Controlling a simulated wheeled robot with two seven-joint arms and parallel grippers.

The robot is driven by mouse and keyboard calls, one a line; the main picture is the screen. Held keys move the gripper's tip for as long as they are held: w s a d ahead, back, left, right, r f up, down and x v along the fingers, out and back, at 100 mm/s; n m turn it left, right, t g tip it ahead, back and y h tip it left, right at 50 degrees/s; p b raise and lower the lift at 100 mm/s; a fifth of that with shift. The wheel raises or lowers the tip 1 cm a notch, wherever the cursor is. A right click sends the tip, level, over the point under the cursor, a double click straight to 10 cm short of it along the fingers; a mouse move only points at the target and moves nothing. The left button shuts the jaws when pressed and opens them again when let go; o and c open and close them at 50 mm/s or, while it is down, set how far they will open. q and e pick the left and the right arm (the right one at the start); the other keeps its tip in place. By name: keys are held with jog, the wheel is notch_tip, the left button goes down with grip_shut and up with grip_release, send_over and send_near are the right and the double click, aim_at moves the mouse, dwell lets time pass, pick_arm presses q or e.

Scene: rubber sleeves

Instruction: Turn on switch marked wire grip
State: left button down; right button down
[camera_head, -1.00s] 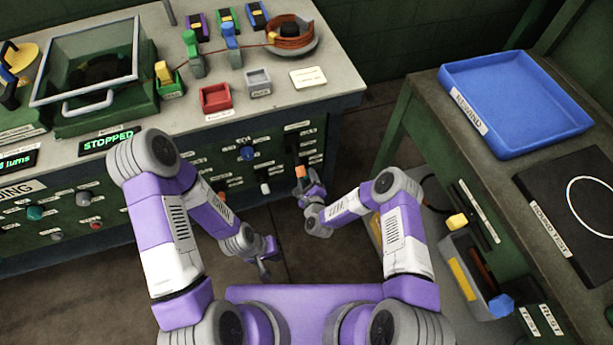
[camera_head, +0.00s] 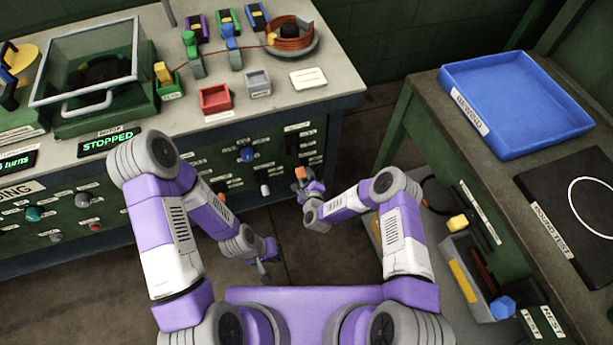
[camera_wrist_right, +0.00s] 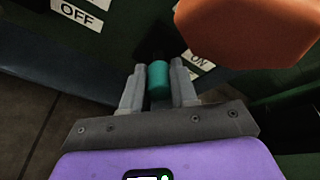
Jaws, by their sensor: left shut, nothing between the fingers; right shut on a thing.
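In the right wrist view, my right gripper (camera_wrist_right: 159,80) is shut on a small teal cylindrical switch handle (camera_wrist_right: 159,80) on the dark green panel. An "OFF" label (camera_wrist_right: 78,14) is at the upper left and an "ON" label (camera_wrist_right: 199,61) is just right of the handle. No wire grip marking is readable, and I cannot tell how the handle is tilted. In the head view, my right gripper (camera_head: 307,182) is at the right end of the panel (camera_head: 170,215), beside an orange knob (camera_head: 300,173). My left gripper (camera_head: 264,268) is shut and empty, low in front of the panel.
The orange knob looms close beside the right gripper in its wrist view (camera_wrist_right: 245,28). Several other knobs, including a blue one (camera_head: 247,154), stick out of the panel. A side table (camera_head: 490,172) with a blue tray (camera_head: 590,128) stands to the right.

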jog(key=shift+w+r+g+p, duration=0.1)
jog(key=shift+r+g+p, duration=0.3)
jog(key=shift+r, duration=0.05)
jog(key=shift+g+p, duration=0.45)
jog(key=shift+g, duration=0.15)
jog(key=c, duration=0.9)
grip_release()
jog(key=shift+p+v, duration=1.4)
jog(key=shift+v, duration=2.35)
